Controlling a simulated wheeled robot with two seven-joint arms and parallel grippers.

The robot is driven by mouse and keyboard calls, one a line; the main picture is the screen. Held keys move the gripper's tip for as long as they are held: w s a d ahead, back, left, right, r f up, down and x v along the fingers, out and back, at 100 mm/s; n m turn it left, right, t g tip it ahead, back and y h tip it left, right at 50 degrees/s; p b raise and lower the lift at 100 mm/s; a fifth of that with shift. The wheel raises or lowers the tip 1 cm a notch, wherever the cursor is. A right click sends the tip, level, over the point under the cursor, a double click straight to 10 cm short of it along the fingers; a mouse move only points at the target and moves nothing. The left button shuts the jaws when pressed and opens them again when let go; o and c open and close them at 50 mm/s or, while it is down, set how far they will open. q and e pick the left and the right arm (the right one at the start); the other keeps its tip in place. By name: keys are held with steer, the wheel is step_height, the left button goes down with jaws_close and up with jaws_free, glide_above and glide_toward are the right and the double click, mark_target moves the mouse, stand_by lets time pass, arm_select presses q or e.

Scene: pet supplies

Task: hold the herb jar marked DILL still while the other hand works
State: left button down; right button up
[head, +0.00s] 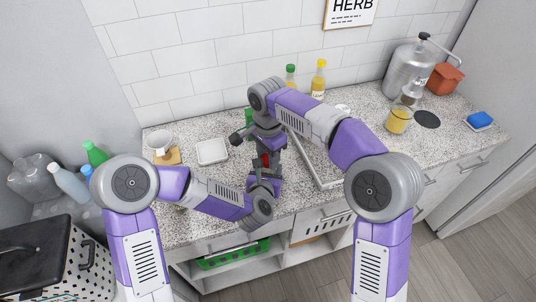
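My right gripper (272,155) reaches down over the counter from above, near its middle. My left gripper (265,178) comes up from the front, just below it in the picture, so the two are close together. A small red patch (265,160) shows between the grippers; I cannot tell what it belongs to. No jar with a readable DILL label shows; the grippers and arms may hide it. The fingers are too small and overlapped to show whether either gripper is open or shut.
A white tray (325,180) lies right of the grippers. A white square dish (212,151) and a cup (160,142) stand left. Two yellow bottles (318,78) stand by the wall. A yellow-filled jar (398,121), a metal canister (409,72) and a blue sponge (480,120) are right.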

steer(key=c, duration=0.4)
steer(key=n, duration=0.4)
steer(key=shift+n, duration=0.3)
steer(key=n, duration=0.3)
steer(key=shift+n, duration=0.3)
steer(key=n, duration=0.3)
steer(key=shift+n, duration=0.4)
steer(key=n, duration=0.5)
steer(key=o, duration=1.2)
steer(key=shift+c, duration=0.2)
steer(key=shift+s+a, duration=0.1)
